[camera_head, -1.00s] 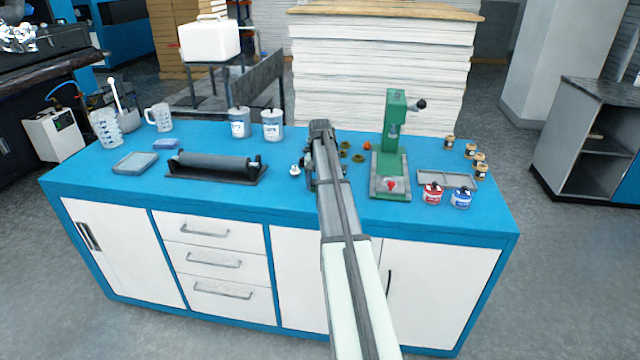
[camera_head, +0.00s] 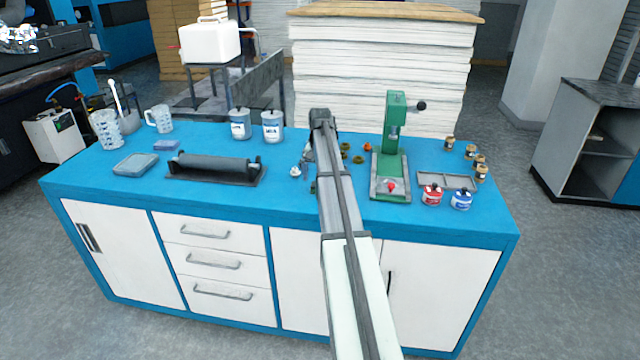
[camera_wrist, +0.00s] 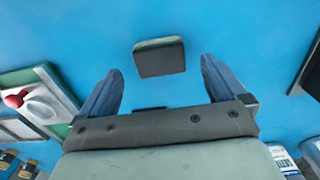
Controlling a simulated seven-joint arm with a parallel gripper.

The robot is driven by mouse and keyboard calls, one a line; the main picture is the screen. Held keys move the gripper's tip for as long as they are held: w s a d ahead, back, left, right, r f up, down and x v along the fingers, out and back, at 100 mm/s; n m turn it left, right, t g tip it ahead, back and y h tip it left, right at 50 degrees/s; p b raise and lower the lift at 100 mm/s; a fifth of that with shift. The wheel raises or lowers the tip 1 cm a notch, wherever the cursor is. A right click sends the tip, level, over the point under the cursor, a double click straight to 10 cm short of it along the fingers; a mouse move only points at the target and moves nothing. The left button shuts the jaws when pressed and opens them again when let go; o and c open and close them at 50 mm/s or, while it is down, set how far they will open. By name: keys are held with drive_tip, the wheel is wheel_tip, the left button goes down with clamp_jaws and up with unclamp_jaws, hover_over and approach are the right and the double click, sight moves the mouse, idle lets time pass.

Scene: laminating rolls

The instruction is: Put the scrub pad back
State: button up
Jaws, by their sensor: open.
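A small block with a dark face and a pale greenish edge, which looks like the scrub pad (camera_wrist: 160,60), lies on the blue bench top in the wrist view. My gripper (camera_wrist: 161,68) is open and empty, with its two blue-grey fingers apart on either side of the pad's line. The pad shows between and just beyond the fingertips, and neither finger visibly touches it. How high the fingertips are above it is unclear. In the head view my arm hides the pad and most of the gripper.
A green press (camera_head: 393,160) stands right of my arm; a black roller stand (camera_head: 215,168) lies left. A shallow grey tray (camera_head: 135,164) and a small blue-purple block (camera_head: 166,145) are at the bench's left. Two tins (camera_head: 272,125) stand behind. Small jars (camera_head: 432,195) are at right.

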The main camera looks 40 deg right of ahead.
wheel_tip(320, 180, up, 8)
idle(0.4)
